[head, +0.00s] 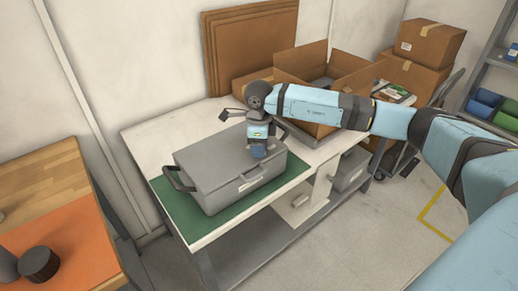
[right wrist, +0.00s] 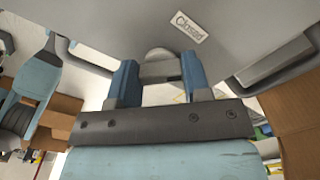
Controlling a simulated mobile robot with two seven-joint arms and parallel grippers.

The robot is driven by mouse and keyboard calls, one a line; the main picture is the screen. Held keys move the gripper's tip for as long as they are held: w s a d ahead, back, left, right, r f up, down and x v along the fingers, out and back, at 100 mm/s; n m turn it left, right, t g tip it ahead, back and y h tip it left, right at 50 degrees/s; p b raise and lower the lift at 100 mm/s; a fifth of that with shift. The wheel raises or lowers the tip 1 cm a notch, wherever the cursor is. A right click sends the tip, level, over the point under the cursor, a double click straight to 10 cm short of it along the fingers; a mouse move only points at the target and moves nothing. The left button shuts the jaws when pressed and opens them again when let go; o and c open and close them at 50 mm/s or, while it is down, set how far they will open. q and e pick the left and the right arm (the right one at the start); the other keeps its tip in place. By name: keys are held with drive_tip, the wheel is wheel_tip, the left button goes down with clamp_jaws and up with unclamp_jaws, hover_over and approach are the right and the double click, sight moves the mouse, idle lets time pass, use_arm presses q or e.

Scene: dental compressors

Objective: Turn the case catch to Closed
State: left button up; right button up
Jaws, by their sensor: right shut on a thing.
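The grey case (head: 217,167) lies on a green mat (head: 200,228) on the white table. My right gripper (head: 259,152) reaches down to the front right edge of the case. In the right wrist view, the gripper's two blue fingers (right wrist: 160,70) are shut on the grey case catch (right wrist: 160,68), one on each side. A white label reading "Closed" (right wrist: 188,27) is on the case just above and right of the catch. The catch is hidden by my gripper in the head view, and its exact angle is hard to tell. My left gripper is not in view.
An open cardboard box (head: 322,75) stands behind the case on the table, close to my right arm. A dark handle (head: 177,180) sticks out at the case's left end. An orange-topped bench (head: 60,245) stands at the left. Open floor lies at the front right.

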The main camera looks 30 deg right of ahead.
drive_tip(key=shift+f+n+b, duration=0.1)
drive_tip(key=shift+n+b, duration=0.35)
drive_tip(key=shift+n, duration=0.55)
drive_tip(key=shift+n+b, duration=0.45)
drive_tip(key=shift+n, duration=0.45)
drive_tip(key=shift+s+n+b, duration=0.1)
drive_tip(key=shift+n+b, duration=0.5)
drive_tip(key=shift+n, duration=0.6)
drive_tip(key=shift+a+n+b, duration=0.1)
drive_tip(key=shift+n+b, duration=0.25)
drive_tip(key=shift+n, duration=0.55)
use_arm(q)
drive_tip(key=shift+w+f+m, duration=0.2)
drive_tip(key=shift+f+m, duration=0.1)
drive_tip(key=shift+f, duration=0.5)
use_arm(e)
drive_tip(key=shift+n, duration=0.3)
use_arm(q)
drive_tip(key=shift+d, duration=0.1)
use_arm(e)
drive_tip(key=shift+n, duration=0.3)
drive_tip(key=o, duration=0.9)
